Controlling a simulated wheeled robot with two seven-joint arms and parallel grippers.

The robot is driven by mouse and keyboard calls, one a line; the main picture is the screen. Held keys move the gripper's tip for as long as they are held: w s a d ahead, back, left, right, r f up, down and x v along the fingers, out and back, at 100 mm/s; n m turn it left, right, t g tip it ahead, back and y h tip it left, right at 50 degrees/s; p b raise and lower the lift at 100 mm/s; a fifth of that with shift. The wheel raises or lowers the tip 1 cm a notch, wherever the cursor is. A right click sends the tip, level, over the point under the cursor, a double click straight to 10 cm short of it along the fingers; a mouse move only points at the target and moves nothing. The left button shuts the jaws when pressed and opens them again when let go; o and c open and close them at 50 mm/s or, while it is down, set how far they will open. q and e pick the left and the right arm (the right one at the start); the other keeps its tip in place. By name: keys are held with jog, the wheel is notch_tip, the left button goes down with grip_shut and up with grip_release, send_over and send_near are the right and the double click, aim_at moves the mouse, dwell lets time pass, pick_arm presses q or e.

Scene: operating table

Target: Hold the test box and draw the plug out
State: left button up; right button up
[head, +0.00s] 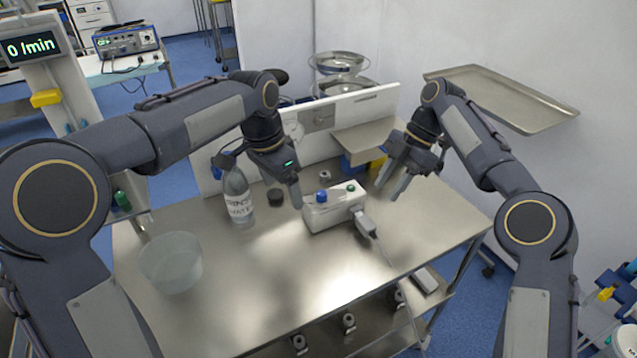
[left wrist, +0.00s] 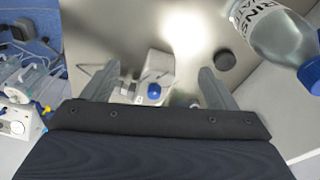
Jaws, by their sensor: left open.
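The white test box (head: 322,218) stands on the steel table, with a blue knob and a green button on top. A grey plug (head: 364,221) sits at its right end, with a cable trailing toward the table's front. In the left wrist view the test box (left wrist: 160,66) shows between the two spread fingers, and the plug (left wrist: 125,91) is near the left finger. My right gripper (head: 392,180) is open and empty, above the table to the right of the box.
A rinse water bottle (head: 238,196) and a small dark cap (head: 276,198) stand left of the box. A clear bowl (head: 171,263) is at the front left. A raised steel shelf (head: 366,137) is behind. The front middle of the table (head: 300,275) is clear.

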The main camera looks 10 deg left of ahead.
aim_at(318, 194)
pick_arm(q)
jog(key=w+d+f+m, duration=0.1)
jog(key=w+d, duration=0.1)
jog(key=w+d+f+y, duration=0.1)
jog(key=w+d+f, duration=0.1)
jog(key=w+d+f+m+g, duration=0.1)
jog(key=w+d, duration=0.1)
jog(key=w, duration=0.1)
jog(key=shift+d+f+m+y, duration=0.15)
jog(key=shift+f+m+y, duration=0.1)
jog(key=shift+m+y, duration=0.05)
jog(key=shift+f, duration=0.3)
notch_tip(318, 194, down, 7)
jog(key=shift+f, duration=0.15)
jog(key=shift+c, duration=0.3)
